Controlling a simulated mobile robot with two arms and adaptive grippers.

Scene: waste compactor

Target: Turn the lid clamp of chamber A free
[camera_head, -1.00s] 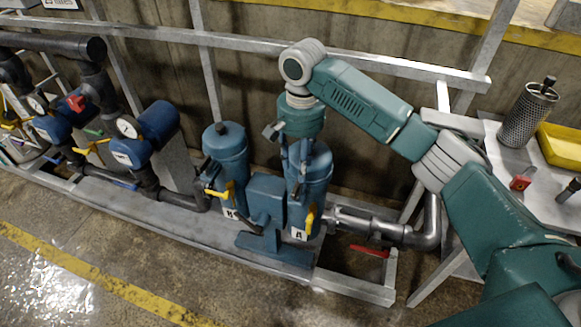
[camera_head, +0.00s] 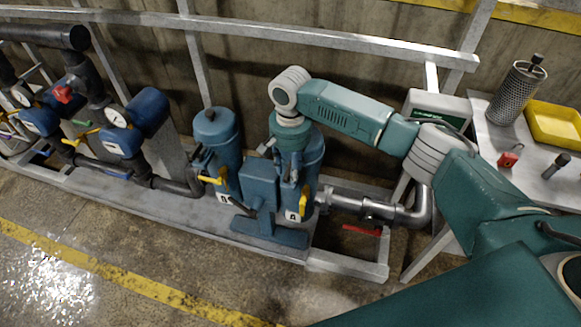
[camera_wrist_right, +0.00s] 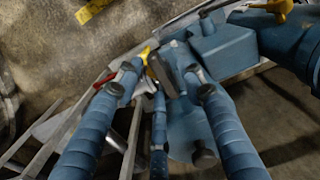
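Chamber A (camera_head: 312,172) is the right one of two upright blue cylinders, with an "A" label and a yellow handle (camera_head: 303,203) low at its front. My right gripper (camera_head: 290,177) points down at the chamber's front and partly covers it. The yellow handle (camera_wrist_right: 146,60) lies beyond. My left gripper is not in view.
Chamber B (camera_head: 217,140) stands to the left, with a blue box (camera_head: 260,185) between the cylinders. A metal pipe (camera_head: 365,207) and a red lever (camera_head: 362,230) are to the right. A table there holds a perforated cylinder (camera_head: 516,92) and a yellow tray (camera_head: 560,122). The floor in front is clear.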

